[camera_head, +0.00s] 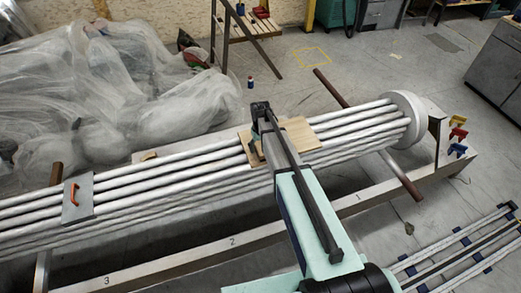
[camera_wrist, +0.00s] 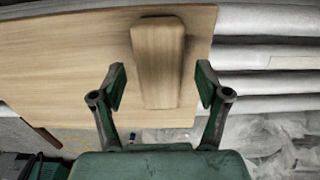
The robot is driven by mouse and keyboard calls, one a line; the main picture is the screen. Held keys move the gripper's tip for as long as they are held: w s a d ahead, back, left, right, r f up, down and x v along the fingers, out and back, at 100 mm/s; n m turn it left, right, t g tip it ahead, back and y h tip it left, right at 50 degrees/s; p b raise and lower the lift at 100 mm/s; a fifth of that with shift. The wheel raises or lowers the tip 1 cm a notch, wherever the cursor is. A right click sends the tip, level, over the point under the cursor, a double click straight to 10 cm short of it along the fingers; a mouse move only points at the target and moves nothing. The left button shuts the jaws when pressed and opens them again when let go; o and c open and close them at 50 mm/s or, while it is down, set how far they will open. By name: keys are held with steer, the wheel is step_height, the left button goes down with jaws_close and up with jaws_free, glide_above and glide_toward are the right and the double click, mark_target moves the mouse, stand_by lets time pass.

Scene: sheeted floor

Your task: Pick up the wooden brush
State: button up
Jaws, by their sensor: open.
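The wooden brush (camera_wrist: 158,62) shows in the wrist view as a light brown, rounded wooden block. It lies on a flat wooden board (camera_wrist: 60,60). My gripper (camera_wrist: 161,84) is open, with one finger on each side of the brush's near part. Gaps show between both fingers and the brush, and nothing is held. In the head view the board (camera_head: 300,134) rests on the silver pipes under my arm. There my arm covers the brush, and the fingers cannot be made out clearly.
Long silver pipes (camera_head: 355,128) lie on a metal frame with a numbered beam (camera_head: 232,240). A grey plate with an orange handle (camera_head: 76,198) sits on the pipes at left. Crumpled clear sheeting (camera_head: 150,85) covers the floor behind. Small coloured clamps (camera_head: 458,133) stand at right.

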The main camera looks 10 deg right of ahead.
steer(key=shift+f, duration=0.4)
steer(key=c, duration=1.3)
steer(key=shift+r, duration=0.15)
step_height(320, 180, up, 20)
steer(key=b, duration=0.2)
